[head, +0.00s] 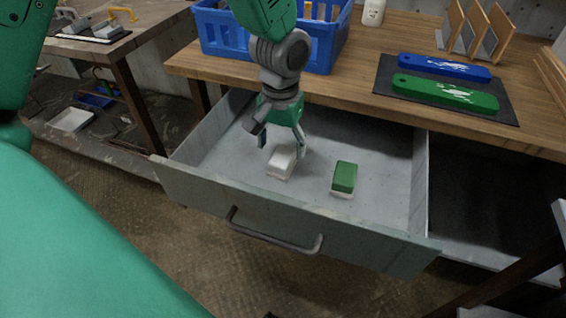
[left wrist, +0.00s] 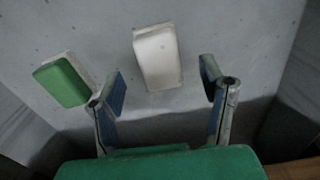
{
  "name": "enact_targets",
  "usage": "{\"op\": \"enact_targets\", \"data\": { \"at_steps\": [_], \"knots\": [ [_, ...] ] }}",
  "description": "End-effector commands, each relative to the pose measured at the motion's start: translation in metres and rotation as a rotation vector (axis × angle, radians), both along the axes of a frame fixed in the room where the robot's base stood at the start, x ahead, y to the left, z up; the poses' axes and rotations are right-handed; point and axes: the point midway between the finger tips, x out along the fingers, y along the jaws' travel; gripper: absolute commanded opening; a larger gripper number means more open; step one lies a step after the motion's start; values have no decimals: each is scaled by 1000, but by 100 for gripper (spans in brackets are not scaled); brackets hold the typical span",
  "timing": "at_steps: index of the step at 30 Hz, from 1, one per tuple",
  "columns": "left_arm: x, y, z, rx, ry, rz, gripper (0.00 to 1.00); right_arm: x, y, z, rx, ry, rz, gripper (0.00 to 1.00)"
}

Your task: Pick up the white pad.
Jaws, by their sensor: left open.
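The white pad (head: 283,160) lies on the floor of the open grey drawer (head: 385,205). My left gripper (head: 280,146) points down into the drawer just above the pad, open, with nothing between its fingers. In the left wrist view the white pad (left wrist: 157,57) lies ahead of the gap between the fingertips of my left gripper (left wrist: 163,75), and I see no contact. A green and white pad (head: 344,178) lies to the right of the white one in the head view. My right gripper is not in view.
The drawer's front panel with its handle (head: 272,236) and its side walls surround the pads. The wooden table (head: 350,75) overhangs the drawer's back. On it are a blue crate (head: 222,38) and a dark mat with blue and green (head: 445,93) handled tools.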

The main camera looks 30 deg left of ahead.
Motion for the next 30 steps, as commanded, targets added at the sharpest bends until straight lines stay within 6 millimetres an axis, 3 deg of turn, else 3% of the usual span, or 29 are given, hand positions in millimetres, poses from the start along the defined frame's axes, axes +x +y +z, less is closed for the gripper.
{"op": "enact_targets", "data": {
  "at_steps": [6, 14, 18, 19, 30],
  "knots": [
    [4, 0, -36, 0, 2, 1, 64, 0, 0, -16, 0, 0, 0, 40],
    [4, 0, -38, 0, -2, 0, 64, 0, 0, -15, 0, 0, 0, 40],
    [5, 0, -38, 0, -1, 0, 15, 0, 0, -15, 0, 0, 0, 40],
    [5, 0, -38, 0, -1, 0, 10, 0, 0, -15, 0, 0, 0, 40],
    [5, 0, -31, 0, -2, 0, 10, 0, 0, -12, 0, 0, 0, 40]
  ]
}}
